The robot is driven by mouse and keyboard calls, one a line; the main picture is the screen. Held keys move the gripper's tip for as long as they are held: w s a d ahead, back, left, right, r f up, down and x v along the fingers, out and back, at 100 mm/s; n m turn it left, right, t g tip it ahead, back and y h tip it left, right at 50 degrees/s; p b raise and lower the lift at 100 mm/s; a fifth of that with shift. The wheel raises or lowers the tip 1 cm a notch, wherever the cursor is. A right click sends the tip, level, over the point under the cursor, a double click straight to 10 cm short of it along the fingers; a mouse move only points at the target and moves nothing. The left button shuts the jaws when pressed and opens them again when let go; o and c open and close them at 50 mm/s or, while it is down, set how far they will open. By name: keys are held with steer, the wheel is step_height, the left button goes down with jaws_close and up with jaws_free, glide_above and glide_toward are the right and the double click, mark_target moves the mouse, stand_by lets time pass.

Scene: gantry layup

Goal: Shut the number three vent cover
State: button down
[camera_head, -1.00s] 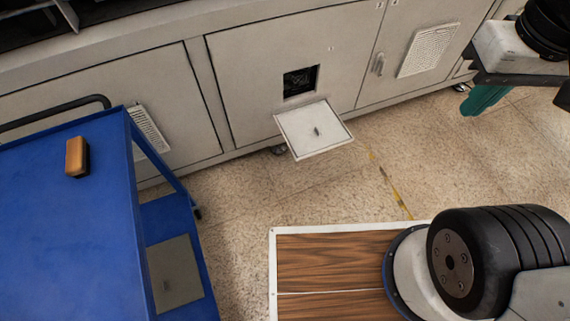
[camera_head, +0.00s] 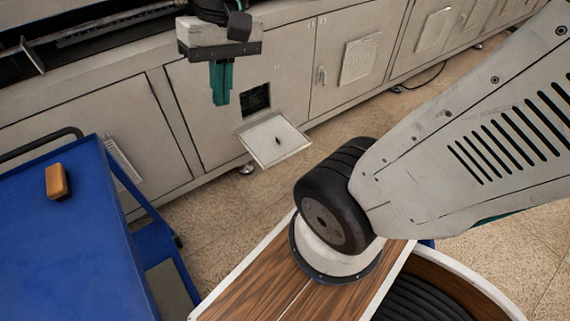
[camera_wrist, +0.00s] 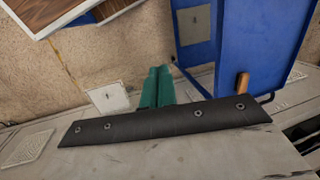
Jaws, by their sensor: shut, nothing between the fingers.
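A pale square vent cover (camera_head: 275,140) hangs open, folded down and outward below a dark square opening (camera_head: 256,98) in the grey machine front. It has a small dark latch in its middle. I cannot read any number on it. My gripper (camera_head: 221,98), with teal fingers, is shut and empty, pointing down in front of the panel, up and left of the cover in the head view. In the wrist view the cover (camera_wrist: 108,97) lies left of my fingers (camera_wrist: 158,72), apart from them. The opening is hidden there.
A blue cart (camera_head: 65,230) with an orange-brown block (camera_head: 57,182) on top stands at the left. Louvred covers (camera_head: 360,58) sit flat on panels to the right. A wood-topped platform (camera_head: 250,295) is in front. Speckled floor (camera_head: 235,200) is clear below the open cover.

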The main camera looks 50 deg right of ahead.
steer(key=w+d+f+m+y, duration=0.1)
steer(key=w+f+m+y, duration=0.15)
steer(key=w, duration=0.45)
steer(key=w+d+f+m+y, duration=0.1)
steer(key=w+f+m+y, duration=0.15)
steer(key=w, duration=0.35)
steer(key=w+d+f+m+t+y, duration=0.5)
steer(key=w+d+f+m, duration=0.4)
steer(key=w+d+f, duration=0.55)
steer(key=d+f+m+t+h, duration=0.4)
steer(key=d+f, duration=0.4)
steer(key=f, duration=0.4)
steer(key=d+f+m+t+h, duration=0.1)
steer(key=d+f+m+t, duration=0.5)
steer(key=f, duration=0.6)
steer(key=s+d+f+m+h, duration=0.35)
steer(key=s+f, duration=0.25)
steer(key=f, duration=0.4)
steer(key=s+d+f+m+g+h, duration=0.15)
steer(key=s+f+m+h, duration=0.35)
steer(key=f, duration=0.6)
steer(key=s+d+f+m+h, duration=0.35)
steer(key=s+f, duration=0.35)
steer(key=f, duration=0.3)
steer(key=w+d, duration=0.1)
steer(key=w, duration=0.8)
steer(key=shift+w+d+m+y, duration=0.2)
steer(key=shift+m+y, duration=0.1)
steer(key=shift+y, duration=0.1)
